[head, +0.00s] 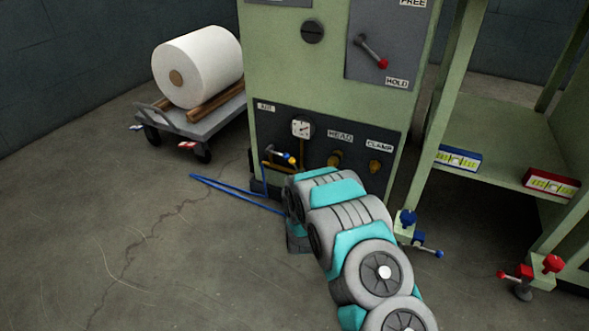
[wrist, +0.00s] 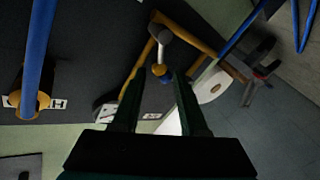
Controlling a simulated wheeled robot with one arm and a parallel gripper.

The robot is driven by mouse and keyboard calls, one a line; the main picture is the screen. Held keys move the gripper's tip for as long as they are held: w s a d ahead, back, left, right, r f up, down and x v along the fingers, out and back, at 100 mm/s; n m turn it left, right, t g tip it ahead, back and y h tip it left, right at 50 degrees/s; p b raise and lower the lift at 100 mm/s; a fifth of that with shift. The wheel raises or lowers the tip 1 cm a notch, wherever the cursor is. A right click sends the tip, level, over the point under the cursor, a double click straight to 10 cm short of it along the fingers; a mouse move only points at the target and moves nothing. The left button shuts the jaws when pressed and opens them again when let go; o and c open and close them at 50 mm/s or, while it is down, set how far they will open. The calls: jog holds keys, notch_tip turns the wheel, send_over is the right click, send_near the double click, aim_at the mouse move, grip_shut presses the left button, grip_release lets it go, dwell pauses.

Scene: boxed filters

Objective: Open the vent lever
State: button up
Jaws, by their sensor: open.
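No label reading VENT is legible. A small lever (head: 284,156) with a blue grip sits on brass pipework at the lower left of the dark panel (head: 319,131), below the gauge, in the head view. In the wrist view, what looks like this lever (wrist: 160,68) has a grey end and a small blue-and-brass tip. My gripper (wrist: 160,87) is open and empty, its two dark fingers pointing at the lever. The tip shows in line with the gap between the fingertips; I cannot tell the depth left. In the head view my arm hides the gripper.
A white gauge (head: 301,128) and the HEAD (head: 335,159) and CLAMP (head: 375,167) fittings share the panel. A red-knobbed lever (head: 373,53) is above. A cart (head: 205,122) carries a white roll (head: 199,67). Shelving stands at right.

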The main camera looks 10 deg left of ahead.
aim_at(295, 166)
jog(key=shift+w+a+f+b, duration=0.1)
jog(key=shift+w+a+b, duration=0.15)
jog(key=shift+w, duration=1.35)
jog(key=shift+w+a+b, duration=0.15)
jog(key=shift+w+a, duration=0.1)
jog(key=shift+w, duration=1.3)
grip_shut()
jog(key=shift+a+r, duration=0.15)
jog(key=shift+r, duration=0.1)
